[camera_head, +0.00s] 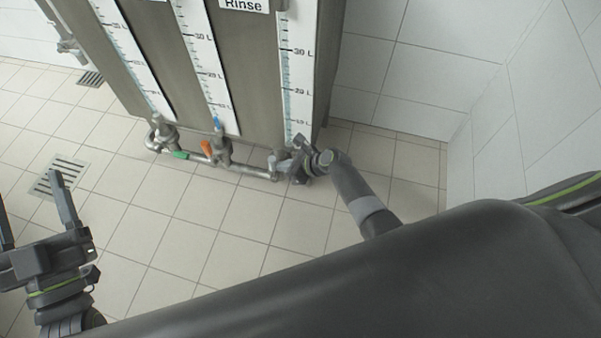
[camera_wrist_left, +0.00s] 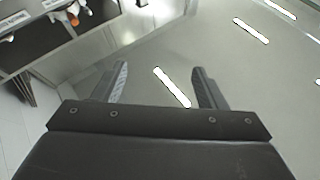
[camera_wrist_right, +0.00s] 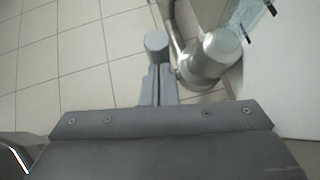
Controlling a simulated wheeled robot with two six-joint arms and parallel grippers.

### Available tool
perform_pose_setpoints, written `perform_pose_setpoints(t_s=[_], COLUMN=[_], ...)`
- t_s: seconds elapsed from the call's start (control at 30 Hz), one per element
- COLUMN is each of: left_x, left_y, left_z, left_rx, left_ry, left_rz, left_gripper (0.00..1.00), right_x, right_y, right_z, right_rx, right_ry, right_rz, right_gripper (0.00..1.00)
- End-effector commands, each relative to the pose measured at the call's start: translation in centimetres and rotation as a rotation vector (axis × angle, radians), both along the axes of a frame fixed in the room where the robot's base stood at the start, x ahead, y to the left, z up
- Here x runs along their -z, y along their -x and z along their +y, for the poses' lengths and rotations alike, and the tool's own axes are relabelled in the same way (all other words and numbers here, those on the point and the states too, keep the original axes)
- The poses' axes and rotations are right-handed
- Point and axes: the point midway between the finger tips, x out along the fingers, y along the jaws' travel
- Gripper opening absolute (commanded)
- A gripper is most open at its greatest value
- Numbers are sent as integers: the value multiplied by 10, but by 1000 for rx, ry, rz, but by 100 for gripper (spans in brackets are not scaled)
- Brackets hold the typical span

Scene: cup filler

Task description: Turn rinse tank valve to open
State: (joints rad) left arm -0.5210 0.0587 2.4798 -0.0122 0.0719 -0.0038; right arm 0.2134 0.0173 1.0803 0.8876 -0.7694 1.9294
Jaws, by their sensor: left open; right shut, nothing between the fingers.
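The tank front (camera_head: 262,75) under the "Rinse" label (camera_head: 244,5) is at the top centre of the head view, with a level gauge (camera_head: 297,70) on its right. A grey pipe (camera_head: 250,171) with valves runs along the tank bottoms. My right gripper (camera_head: 298,147) is at the valve at the rightmost gauge's foot and hides most of it. In the right wrist view, its fingers (camera_wrist_right: 160,85) are shut and empty, beside a silver valve body (camera_wrist_right: 210,57). A grey round end (camera_wrist_right: 157,41) shows at their tips. I cannot tell whether they touch. My left gripper (camera_head: 38,215) is open and empty, away from the tanks.
Two other valves on the pipe have a green handle (camera_head: 180,155) and an orange handle (camera_head: 207,148). Floor drains (camera_head: 58,172) lie at the left. A tiled wall (camera_head: 425,75) stands right of the tanks. The tiled floor in front is clear.

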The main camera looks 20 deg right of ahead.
Motion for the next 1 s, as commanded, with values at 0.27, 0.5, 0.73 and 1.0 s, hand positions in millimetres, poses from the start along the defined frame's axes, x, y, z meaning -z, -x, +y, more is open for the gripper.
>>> perform_pose_setpoints(t_s=[0.27, 0.5, 0.73, 1.0], left_x=[15, 19, 19, 25], left_y=[-5, -6, -6, -8], left_z=[3, 3, 3, 4], left_rx=[-5, -5, -5, -6], left_ry=[23, 29, 29, 38], left_rz=[93, 113, 113, 147], left_gripper=[65, 65, 65, 65], right_x=[-3, -4, -4, -5], right_y=[-3, -4, -4, -3], right_z=[4, 5, 5, 6], right_rx=[0, -1, -1, -1], right_ry=[-5, -6, -7, -9], right_rz=[-3, -5, -7, -8], right_gripper=[0, 0, 0, 0])
